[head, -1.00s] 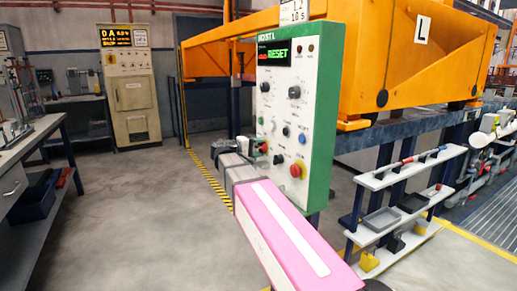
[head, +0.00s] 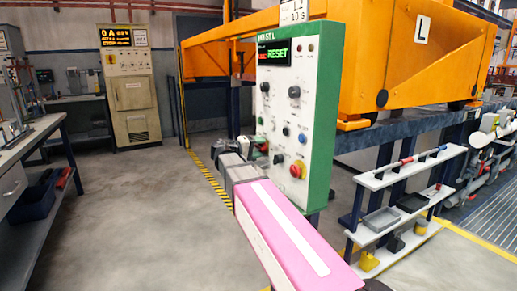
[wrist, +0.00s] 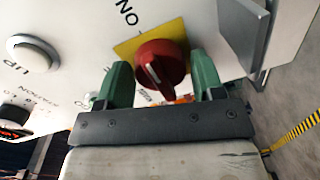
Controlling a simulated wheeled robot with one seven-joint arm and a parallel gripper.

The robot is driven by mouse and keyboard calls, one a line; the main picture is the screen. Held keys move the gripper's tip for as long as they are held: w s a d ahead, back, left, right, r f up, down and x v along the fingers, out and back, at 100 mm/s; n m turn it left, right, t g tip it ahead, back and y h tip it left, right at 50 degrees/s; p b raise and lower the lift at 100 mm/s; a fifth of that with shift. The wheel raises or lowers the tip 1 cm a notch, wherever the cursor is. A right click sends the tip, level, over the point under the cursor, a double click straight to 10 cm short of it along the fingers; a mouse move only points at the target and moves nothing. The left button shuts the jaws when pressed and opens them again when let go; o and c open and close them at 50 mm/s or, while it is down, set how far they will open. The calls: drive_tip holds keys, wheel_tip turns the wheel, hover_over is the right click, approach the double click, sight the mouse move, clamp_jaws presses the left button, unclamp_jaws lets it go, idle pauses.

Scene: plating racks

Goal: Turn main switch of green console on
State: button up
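The green console (head: 320,120) has a white front panel with a lit display, knobs and buttons. In the wrist view, a red rotary switch (wrist: 160,64) sits on a yellow plate with "ON" lettering beside it. A white mark on its handle is visible. My gripper (wrist: 163,80) is open, with one green finger on each side of the red switch. A gap shows at the left finger; the right finger is very near the switch, and contact cannot be told. In the head view, my gripper (head: 252,150) is at the panel's lower left, its fingers hard to make out.
A red mushroom button (head: 298,169) is low on the panel. In the wrist view, a white button (wrist: 34,52) and a grey plate (wrist: 245,30) flank the switch. A white shelf (head: 400,175) stands right of the console. Open floor (head: 140,215) lies left.

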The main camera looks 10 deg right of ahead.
drive_tip(key=shift+o, duration=0.8)
drive_tip(key=f+v, duration=0.1)
drive_tip(key=v, duration=0.9)
drive_tip(key=shift+a+r, duration=0.4)
drive_tip(key=shift+r, duration=0.1)
drive_tip(key=shift+s, duration=0.15)
